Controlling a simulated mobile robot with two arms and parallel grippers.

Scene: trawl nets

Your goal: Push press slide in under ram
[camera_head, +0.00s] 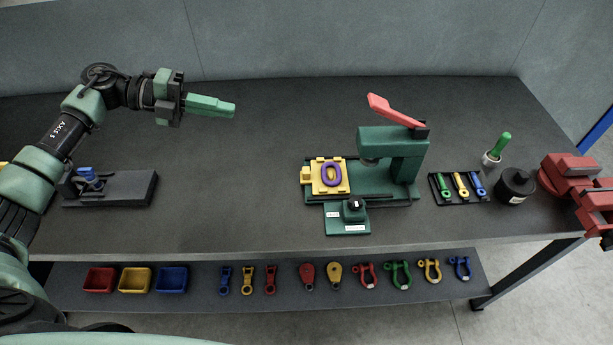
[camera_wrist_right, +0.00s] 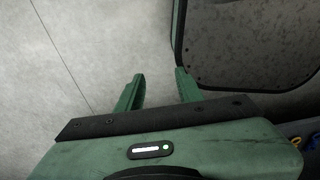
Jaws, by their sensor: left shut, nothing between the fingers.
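The green press (camera_head: 400,150) stands on the table right of centre, its red lever (camera_head: 395,112) raised. The dark round ram (camera_head: 370,161) shows under its head. The yellow press slide (camera_head: 318,188) sits on the left part of the green base (camera_head: 382,190), left of the ram and apart from it. A purple ring (camera_head: 331,174) lies on the slide. My left gripper (camera_head: 233,109) is shut and empty above the table, well left of and behind the slide. My right gripper (camera_wrist_right: 160,74) is open and empty in the right wrist view, over pale floor beside the table.
A green block with a black knob (camera_head: 353,206) stands in front of the press base. A tray of coloured tools (camera_head: 458,188), a black cylinder (camera_head: 515,186) and a red device (camera_head: 570,178) are at right. A dark fixture (camera_head: 125,188) is at left. The table between is clear.

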